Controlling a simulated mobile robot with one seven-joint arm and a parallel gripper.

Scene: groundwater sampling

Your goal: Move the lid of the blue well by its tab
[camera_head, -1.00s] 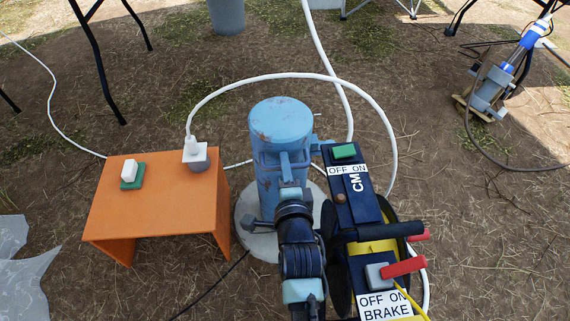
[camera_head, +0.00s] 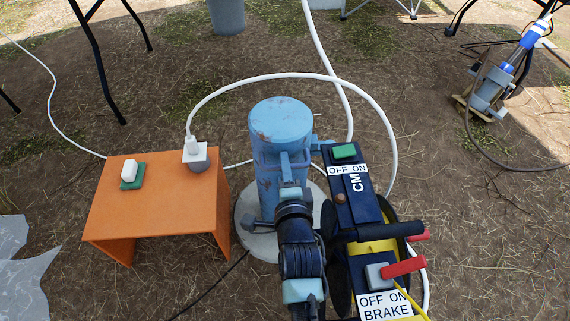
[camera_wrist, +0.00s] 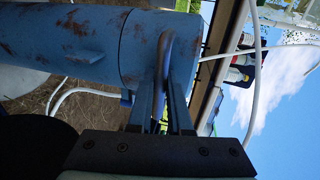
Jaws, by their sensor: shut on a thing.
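The blue well (camera_head: 270,185) is an upright, rust-spotted pipe on a round concrete base. Its blue lid (camera_head: 280,118) sits at the top and looks closed. In the wrist view the lid (camera_wrist: 137,50) appears sideways at the end of the pipe. The lid's tab (camera_wrist: 164,48) is a curved metal loop on its side. My gripper (camera_head: 286,165) reaches the near side of the lid. In the wrist view my gripper (camera_wrist: 163,88) is shut on the tab, and its fingers hide part of the loop.
A reel with ON/OFF switches (camera_head: 352,205) stands close right of the well and my arm. An orange stand (camera_head: 160,215) with a plug and a small white-green item is at left. A white cable (camera_head: 290,76) arches behind the lid.

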